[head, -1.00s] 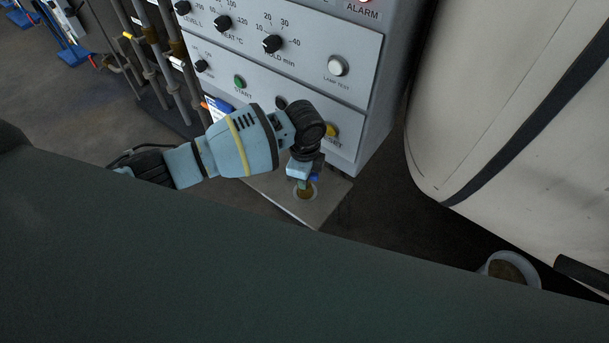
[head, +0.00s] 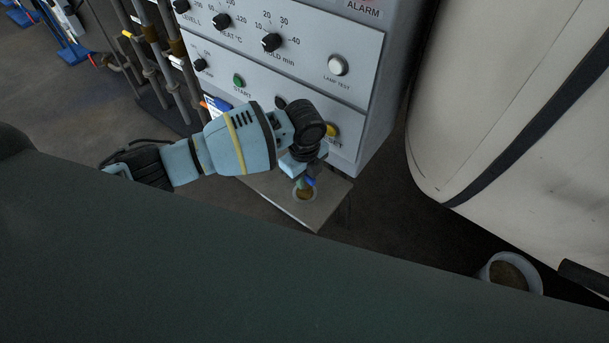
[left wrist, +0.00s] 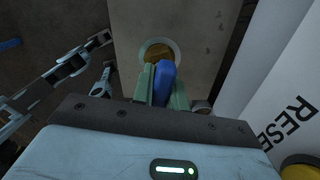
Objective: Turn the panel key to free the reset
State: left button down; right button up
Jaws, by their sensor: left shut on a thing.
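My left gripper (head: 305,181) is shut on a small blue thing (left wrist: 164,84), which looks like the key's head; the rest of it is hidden. The blue thing also shows in the head view (head: 309,182). The gripper is just above a small round cup (head: 304,195) with brownish contents on a shelf in front of the panel (head: 290,85). The yellow reset button (head: 331,131) is partly behind my left arm; it also shows in the left wrist view (left wrist: 300,168). I cannot make out a keyhole. My right gripper is not in view.
The panel carries black knobs, a green start button (head: 239,80) and a white lamp test button (head: 337,65). The grey shelf (head: 321,212) juts out below it. A large pale vessel (head: 490,100) stands to the right. Another cup (head: 509,272) is at lower right.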

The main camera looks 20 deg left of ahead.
pick_arm(q)
jog(key=c, duration=1.3)
grip_release()
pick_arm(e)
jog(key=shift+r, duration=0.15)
pick_arm(q)
notch_tip(320, 180, up, 7)
jog(key=shift+f, duration=0.1)
jog(key=shift+r+p, duration=0.3)
jog(key=shift+r, duration=0.2)
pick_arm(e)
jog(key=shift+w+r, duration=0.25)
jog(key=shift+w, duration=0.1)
